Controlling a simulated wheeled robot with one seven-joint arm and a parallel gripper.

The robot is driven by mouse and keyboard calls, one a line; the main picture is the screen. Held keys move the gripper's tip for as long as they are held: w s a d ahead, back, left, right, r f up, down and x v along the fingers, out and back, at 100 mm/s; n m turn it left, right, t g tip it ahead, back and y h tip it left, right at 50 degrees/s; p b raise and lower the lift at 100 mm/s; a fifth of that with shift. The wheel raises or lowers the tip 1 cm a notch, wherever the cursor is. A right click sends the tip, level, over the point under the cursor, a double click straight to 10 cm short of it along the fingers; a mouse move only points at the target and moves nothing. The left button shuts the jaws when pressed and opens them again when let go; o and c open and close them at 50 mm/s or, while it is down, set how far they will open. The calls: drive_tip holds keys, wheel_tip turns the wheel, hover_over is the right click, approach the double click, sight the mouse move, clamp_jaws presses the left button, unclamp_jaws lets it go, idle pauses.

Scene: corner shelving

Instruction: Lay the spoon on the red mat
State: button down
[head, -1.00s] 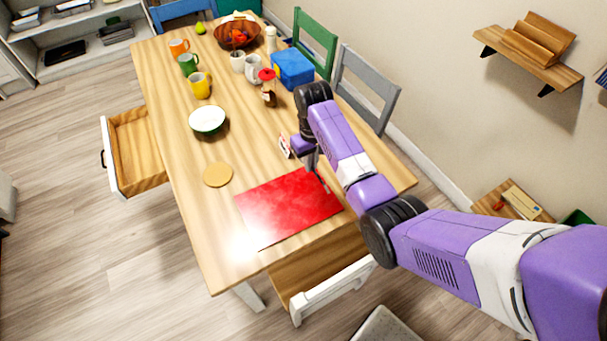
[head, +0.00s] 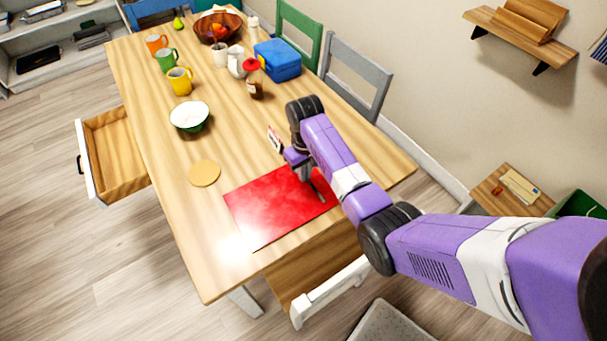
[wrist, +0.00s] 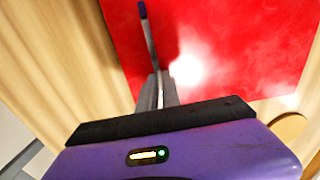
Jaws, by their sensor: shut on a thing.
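The red mat (head: 268,208) lies flat near the table's front end; it also fills much of the wrist view (wrist: 240,45). My gripper (head: 306,173) is over the mat's back right part. In the wrist view my gripper (wrist: 159,88) is shut on the spoon (wrist: 150,42), a thin grey shaft with a dark blue end that points away over the mat. The spoon shows only as a small grey streak in the head view (head: 318,187). A shadow lies beside it on the mat. I cannot tell whether it touches the mat. Its other end is hidden by my gripper.
A tan round disc (head: 204,173) and a green-and-white bowl (head: 189,116) stand left of the mat. A small red-and-white item (head: 275,139) is just behind my gripper. A red-topped bottle (head: 254,80) and blue box (head: 278,60) are farther back. An open drawer (head: 115,150) juts out left.

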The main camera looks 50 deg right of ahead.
drive_tip(key=c, duration=1.5)
unclamp_jaws()
drive_tip(key=shift+c, duration=0.2)
wheel_tip(320, 180, up, 12)
